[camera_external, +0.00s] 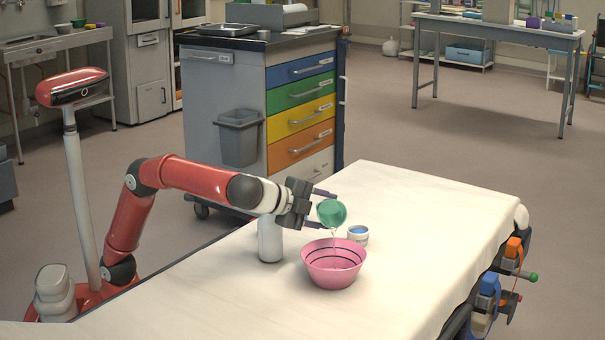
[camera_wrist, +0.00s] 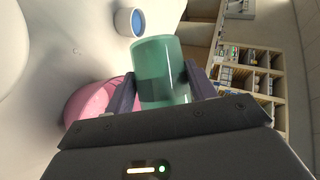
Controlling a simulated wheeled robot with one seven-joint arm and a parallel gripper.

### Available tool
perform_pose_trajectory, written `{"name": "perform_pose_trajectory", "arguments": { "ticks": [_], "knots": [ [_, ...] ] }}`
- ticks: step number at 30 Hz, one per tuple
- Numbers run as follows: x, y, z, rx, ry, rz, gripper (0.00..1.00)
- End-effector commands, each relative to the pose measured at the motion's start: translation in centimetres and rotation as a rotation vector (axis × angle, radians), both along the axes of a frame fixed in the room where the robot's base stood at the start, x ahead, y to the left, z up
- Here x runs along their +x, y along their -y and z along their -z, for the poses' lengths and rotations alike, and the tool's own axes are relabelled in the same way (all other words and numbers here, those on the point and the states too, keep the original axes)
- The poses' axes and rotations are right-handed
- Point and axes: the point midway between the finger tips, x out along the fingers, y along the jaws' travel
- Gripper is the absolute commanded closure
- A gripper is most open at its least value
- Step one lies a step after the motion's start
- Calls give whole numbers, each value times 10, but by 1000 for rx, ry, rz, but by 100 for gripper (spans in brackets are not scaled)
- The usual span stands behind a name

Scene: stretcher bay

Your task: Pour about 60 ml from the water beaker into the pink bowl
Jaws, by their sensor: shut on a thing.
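My gripper (camera_external: 318,209) is shut on a green beaker (camera_external: 331,213) and holds it tilted above the pink bowl (camera_external: 333,276). A thin clear stream runs down from the beaker's lip toward the bowl. The bowl stands upright on the white-covered stretcher and has dark rings on its inside; the water level in it cannot be made out. In the wrist view the beaker (camera_wrist: 161,70) sits between both fingers (camera_wrist: 163,92), and part of the pink bowl (camera_wrist: 88,101) shows to the left, partly hidden by my gripper.
A small white cup with blue contents (camera_external: 358,235) stands just behind the bowl, and a white bottle (camera_external: 270,240) stands to its left. The stretcher top (camera_external: 430,220) is clear to the right. A drawer cart (camera_external: 300,110) stands behind the stretcher.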

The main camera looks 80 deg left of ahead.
Motion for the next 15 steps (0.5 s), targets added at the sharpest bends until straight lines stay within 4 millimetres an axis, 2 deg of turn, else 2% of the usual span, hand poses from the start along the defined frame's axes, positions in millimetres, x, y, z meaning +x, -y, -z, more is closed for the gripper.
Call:
{"name": "perform_pose_trajectory", "arguments": {
  "ticks": [15],
  "knots": [
    [-1, 4, -1, 57, 6, 0, 71]
  ]
}}
